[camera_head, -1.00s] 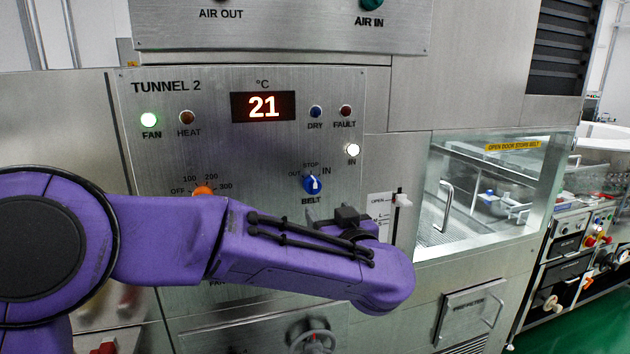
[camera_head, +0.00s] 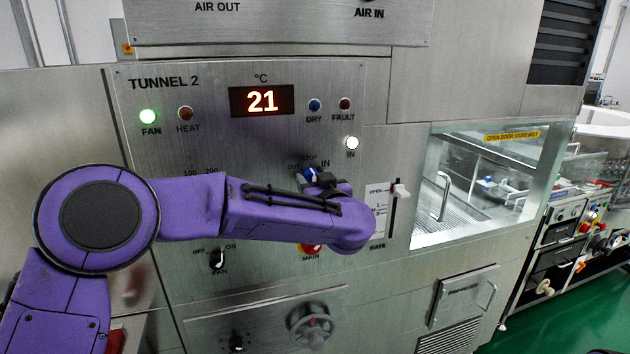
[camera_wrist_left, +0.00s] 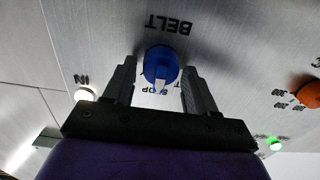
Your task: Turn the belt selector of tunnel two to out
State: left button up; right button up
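The blue belt selector (camera_head: 309,174) is on the tunnel 2 panel, partly hidden behind my left gripper (camera_head: 318,182). In the left wrist view the selector (camera_wrist_left: 160,62) appears upside down. Its white pointer faces the STOP mark. The left gripper's two dark fingers (camera_wrist_left: 158,76) are open, one on each side of the selector, with a gap visible on both sides. How far they reach along the knob is hard to tell. The IN lamp (camera_head: 352,143) is lit white. My right gripper is not in view.
The display (camera_head: 262,101) reads 21. The green fan lamp (camera_head: 148,116) is lit. The fan knob (camera_head: 218,260) and red main switch (camera_head: 311,250) are below my arm. A slider (camera_head: 400,190) and glass door (camera_head: 480,185) are at the right.

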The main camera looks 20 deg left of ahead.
pick_arm(q)
jog(key=c, duration=0.7)
jog(key=shift+o, duration=0.2)
